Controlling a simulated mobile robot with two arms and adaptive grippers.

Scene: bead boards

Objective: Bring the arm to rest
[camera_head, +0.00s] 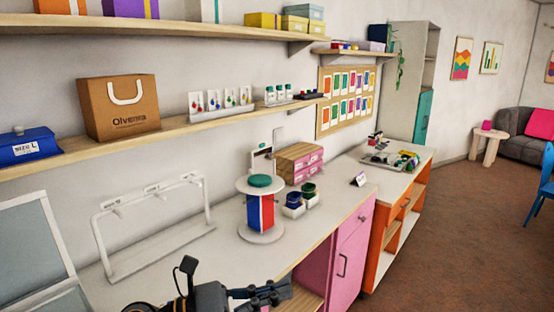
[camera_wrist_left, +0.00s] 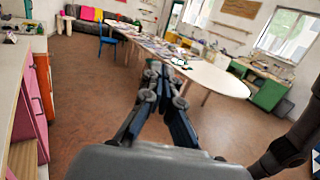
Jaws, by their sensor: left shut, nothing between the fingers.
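My left gripper (camera_head: 272,293) is at the bottom of the head view, in front of the counter's front edge. Its fingers point to the right and are closed together with nothing between them. In the left wrist view, the same gripper (camera_wrist_left: 160,72) points out over the open floor, with its fingertips together. It appears clear of the counter and of every object. My right gripper is not in either view.
A pink cabinet (camera_head: 349,258) stands below. A long white table (camera_wrist_left: 215,80) is across the room. The brown floor (camera_wrist_left: 90,95) between is clear.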

